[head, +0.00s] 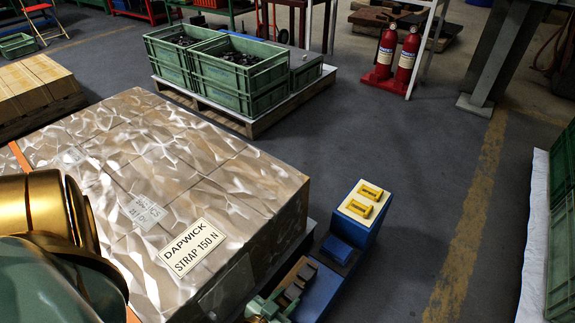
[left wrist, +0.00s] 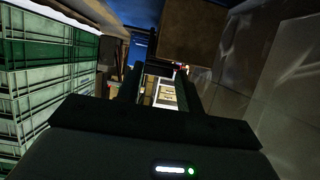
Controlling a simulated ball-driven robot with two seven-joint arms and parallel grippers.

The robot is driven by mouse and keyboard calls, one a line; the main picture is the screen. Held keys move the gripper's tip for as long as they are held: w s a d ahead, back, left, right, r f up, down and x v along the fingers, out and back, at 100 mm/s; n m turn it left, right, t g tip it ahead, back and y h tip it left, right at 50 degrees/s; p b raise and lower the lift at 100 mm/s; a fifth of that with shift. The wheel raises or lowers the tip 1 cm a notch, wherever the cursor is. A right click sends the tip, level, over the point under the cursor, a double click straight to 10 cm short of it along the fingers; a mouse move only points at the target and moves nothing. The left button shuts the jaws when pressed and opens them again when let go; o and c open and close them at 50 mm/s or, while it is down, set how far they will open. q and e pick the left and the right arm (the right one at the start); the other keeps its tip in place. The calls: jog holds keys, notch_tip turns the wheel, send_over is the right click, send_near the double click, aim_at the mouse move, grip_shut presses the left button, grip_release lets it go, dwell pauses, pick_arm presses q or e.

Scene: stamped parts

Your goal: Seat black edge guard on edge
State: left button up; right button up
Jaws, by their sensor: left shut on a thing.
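The strapped stack under shiny wrap (head: 150,190) fills the lower left of the head view, with its top edges bare where I see them. An orange strap (head: 18,155) crosses its left part. My left arm covers its left front. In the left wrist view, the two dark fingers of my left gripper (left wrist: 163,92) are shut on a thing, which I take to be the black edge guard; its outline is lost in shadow. A brown, dark-edged panel (left wrist: 195,38) shows beyond the fingertips; I cannot tell what it is. My right gripper is not seen.
Green crates (head: 240,78) stand on a pallet behind. Fire extinguishers (head: 407,55) stand farther back. Floor at centre right is clear.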

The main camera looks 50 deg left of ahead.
pick_arm(q)
jog(key=shift+a+f, duration=0.15)
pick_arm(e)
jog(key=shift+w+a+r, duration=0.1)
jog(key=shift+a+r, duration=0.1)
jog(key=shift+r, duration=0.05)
pick_arm(q)
jog(key=o, duration=1.1)
jog(key=shift+c, duration=0.2)
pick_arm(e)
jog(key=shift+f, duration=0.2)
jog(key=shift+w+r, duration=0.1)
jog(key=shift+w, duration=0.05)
pick_arm(q)
jog(key=shift+s, duration=0.25)
jog(key=p+v, duration=0.7)
jog(key=v, duration=0.9)
jog(key=shift+p, duration=0.3)
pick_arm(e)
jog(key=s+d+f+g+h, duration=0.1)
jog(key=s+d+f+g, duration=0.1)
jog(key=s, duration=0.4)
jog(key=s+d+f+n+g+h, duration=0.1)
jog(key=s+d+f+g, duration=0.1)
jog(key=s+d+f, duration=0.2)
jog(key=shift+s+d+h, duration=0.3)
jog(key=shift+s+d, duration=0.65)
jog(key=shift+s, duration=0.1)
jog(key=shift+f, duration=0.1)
